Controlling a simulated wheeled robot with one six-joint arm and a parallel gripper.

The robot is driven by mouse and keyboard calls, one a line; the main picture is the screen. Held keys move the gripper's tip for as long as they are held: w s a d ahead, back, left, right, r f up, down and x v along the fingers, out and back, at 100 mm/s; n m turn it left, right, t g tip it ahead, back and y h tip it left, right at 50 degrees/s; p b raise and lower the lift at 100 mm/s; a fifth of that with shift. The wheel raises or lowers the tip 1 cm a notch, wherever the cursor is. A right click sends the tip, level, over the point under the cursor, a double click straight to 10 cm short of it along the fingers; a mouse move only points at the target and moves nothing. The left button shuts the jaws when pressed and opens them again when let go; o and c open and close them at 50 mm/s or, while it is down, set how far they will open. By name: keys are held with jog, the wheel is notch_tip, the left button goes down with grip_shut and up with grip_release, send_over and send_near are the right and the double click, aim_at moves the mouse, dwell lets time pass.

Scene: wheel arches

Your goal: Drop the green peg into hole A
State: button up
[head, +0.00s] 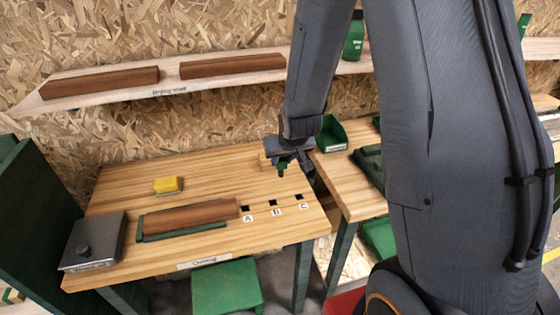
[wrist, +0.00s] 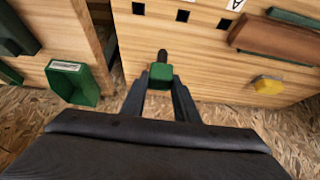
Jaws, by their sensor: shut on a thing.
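My gripper (head: 283,163) is above the back right part of the wooden table, shut on the green peg (wrist: 161,72). In the head view the peg (head: 282,171) points down below the jaws. In the wrist view its green block sits between the fingertips, with a dark tip beyond. Hole A (head: 246,208) is the left one of three dark square holes near the table's right front, with its label in front. Hole B (head: 273,202) and hole C (head: 299,196) lie to its right. The peg is behind the holes, apart from hole A, which looks empty.
A brown wooden block on a green tray (head: 141,228) lies left of hole A. A yellow block (head: 168,185) and a grey box with a knob (head: 92,241) are further left. A second table with a green bin (head: 331,134) stands right. A shelf runs behind.

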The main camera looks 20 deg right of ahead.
aim_at(282, 160)
jog(key=shift+r, duration=2.55)
